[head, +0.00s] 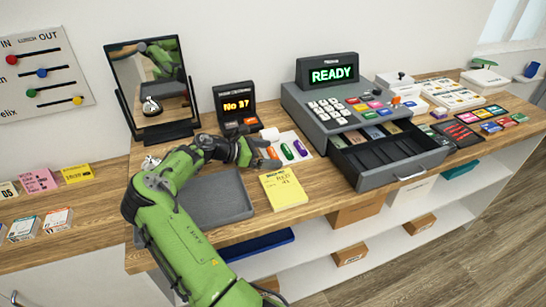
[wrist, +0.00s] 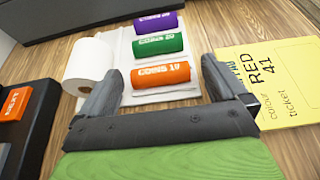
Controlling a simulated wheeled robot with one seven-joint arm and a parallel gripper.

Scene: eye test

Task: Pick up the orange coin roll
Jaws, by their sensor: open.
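The orange coin roll (wrist: 161,75) lies on a white cloth or paper (wrist: 184,92) in the wrist view, nearest of three rolls. It also shows in the head view (head: 272,153), small and close to my gripper. A green coin roll (wrist: 158,46) and a purple coin roll (wrist: 159,23) lie in a row beyond it. My gripper (wrist: 160,83) is open, with one finger to the left and one to the right of the orange roll's near side. Nothing is held between the fingers. I cannot tell whether they touch the roll.
A white paper roll (wrist: 90,63) stands close to the left finger. A yellow ticket pad (wrist: 275,80) lies to the right. In the head view, a grey tray (head: 222,201) lies in front, and a cash register (head: 341,115) with an open drawer (head: 390,155) stands right.

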